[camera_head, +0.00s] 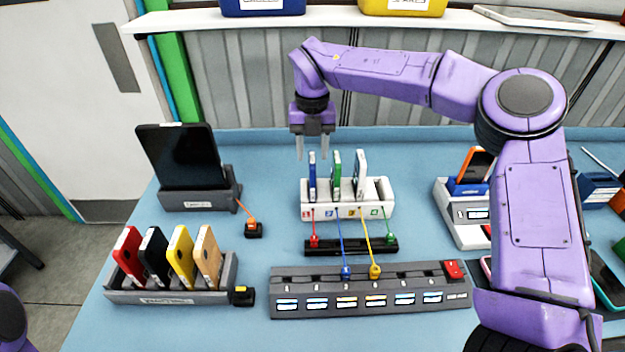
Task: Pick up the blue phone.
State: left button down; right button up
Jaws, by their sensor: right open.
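The blue phone (312,178) stands upright, edge-on, in the leftmost occupied slot of the white rack (347,212). A green phone (336,177) and a white phone (361,175) stand to its right in the same rack. My right gripper (313,156) points down with its jaws open and empty. Its fingertips appear on either side of the blue phone's top edge; I cannot tell whether they are level with it in depth. The phone's lower part is hidden in the rack. My left gripper is out of view.
A grey rack (170,297) at front left holds several phones. A black tablet (180,157) stands behind it. A grey switch strip (370,305) lies in front, with cables running to the white rack. An orange phone (476,165) stands at right.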

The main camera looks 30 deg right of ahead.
aim_at(312, 169)
notch_tip(312, 169, down, 6)
jog(key=shift+s+a+r+p, duration=0.1)
jog(key=shift+s+p, duration=0.05)
jog(key=shift+p, duration=1.1)
jog(key=shift+f, duration=0.25)
grip_shut()
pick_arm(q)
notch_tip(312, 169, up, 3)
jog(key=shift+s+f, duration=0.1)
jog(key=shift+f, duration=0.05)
pick_arm(e)
jog(key=shift+r, duration=0.1)
